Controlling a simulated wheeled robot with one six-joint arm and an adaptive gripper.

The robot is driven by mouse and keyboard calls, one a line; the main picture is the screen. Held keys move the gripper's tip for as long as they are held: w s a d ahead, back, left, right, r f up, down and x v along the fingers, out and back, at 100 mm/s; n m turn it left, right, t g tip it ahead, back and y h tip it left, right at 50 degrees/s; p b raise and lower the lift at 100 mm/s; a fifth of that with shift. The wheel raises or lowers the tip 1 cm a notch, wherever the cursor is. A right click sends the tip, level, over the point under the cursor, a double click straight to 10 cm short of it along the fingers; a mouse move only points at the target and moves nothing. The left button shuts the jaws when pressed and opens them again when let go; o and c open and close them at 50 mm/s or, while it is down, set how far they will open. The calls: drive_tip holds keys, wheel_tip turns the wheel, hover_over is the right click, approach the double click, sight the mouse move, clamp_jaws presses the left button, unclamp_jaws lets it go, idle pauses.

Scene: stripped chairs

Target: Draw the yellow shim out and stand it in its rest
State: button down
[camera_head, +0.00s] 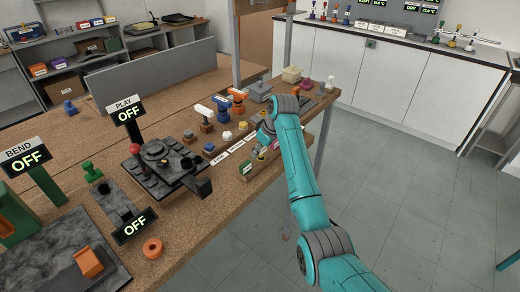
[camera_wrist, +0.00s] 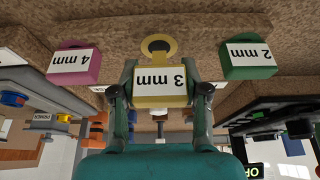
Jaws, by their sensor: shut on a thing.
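The yellow shim (camera_wrist: 160,88), with a white "3 mm" label, is between my gripper's two fingers (camera_wrist: 160,92) in the wrist view. My gripper is shut on its sides. A yellow ring with a dark hole (camera_wrist: 159,46) shows just beyond the label, against a brown surface. A pink shim marked "4 mm" (camera_wrist: 73,65) is to its left and a green shim marked "2 mm" (camera_wrist: 247,60) to its right, both apart from my fingers. In the head view my gripper (camera_head: 264,146) is at the brown rack (camera_head: 250,188) by the bench's front edge, partly hiding the yellow shim. I cannot make out its rest.
A black fixture with a red-knobbed lever (camera_head: 135,150) stands left of the rack, with a "PLAY OFF" sign (camera_head: 127,110). Small blocks and fittings (camera_head: 222,110) stand behind the rack. An orange ring (camera_head: 153,248) lies near the front edge. The floor to the right is clear.

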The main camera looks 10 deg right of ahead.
drive_tip(key=shift+f, duration=0.4)
idle(0.3)
drive_tip(key=shift+r, duration=0.45)
drive_tip(key=shift+f, duration=0.6)
idle(0.6)
drive_tip(key=shift+r, duration=0.15)
drive_tip(key=shift+r, duration=0.45)
drive_tip(key=shift+f, duration=0.45)
idle(1.2)
drive_tip(key=shift+r, duration=0.45)
